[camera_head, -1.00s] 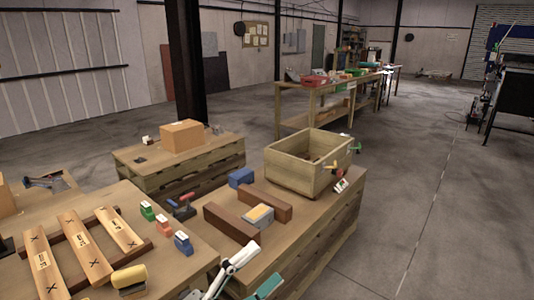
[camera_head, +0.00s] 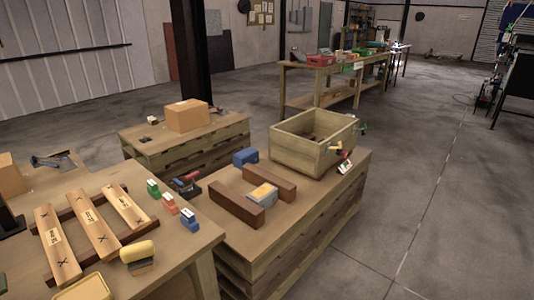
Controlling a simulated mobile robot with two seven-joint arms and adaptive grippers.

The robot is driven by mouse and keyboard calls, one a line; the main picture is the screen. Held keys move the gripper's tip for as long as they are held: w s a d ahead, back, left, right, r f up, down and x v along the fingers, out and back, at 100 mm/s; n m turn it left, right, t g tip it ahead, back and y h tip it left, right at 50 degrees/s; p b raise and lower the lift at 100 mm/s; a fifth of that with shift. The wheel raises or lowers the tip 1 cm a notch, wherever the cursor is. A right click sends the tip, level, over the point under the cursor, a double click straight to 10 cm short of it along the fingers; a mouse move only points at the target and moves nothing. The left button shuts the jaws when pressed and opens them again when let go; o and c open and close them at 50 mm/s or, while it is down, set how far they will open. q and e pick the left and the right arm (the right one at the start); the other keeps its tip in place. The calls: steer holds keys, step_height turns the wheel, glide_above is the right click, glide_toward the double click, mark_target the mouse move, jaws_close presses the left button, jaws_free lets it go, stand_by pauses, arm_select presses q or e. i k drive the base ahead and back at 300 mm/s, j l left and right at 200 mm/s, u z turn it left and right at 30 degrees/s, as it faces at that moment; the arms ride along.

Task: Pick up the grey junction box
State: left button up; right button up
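I cannot make out for certain which thing is the grey junction box. A small block with a yellow top and a blue-grey side (camera_head: 263,194) lies between two brown beams on the middle pallet table (camera_head: 290,222). A yellow and grey item (camera_head: 139,256) sits on the near left table (camera_head: 185,245). Neither of my grippers is in view.
An open wooden crate (camera_head: 300,158) stands at the back of the middle table, with a blue block (camera_head: 245,157) beside it. Marked planks (camera_head: 93,232) lie on the left table. A cardboard box (camera_head: 187,115) sits on the pallet behind.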

mark_target(265, 195)
steer(key=i+l+u, duration=0.15)
steer(key=i+l, duration=0.2)
steer(key=i+l+u, duration=0.2)
steer(key=i+l, duration=0.15)
steer(key=i+l+u, duration=0.15)
steer(key=i+l, duration=0.15)
steer(key=l, duration=0.15)
steer(key=i+l+u, duration=0.15)
steer(key=i+l, duration=0.15)
steer(key=l, duration=0.2)
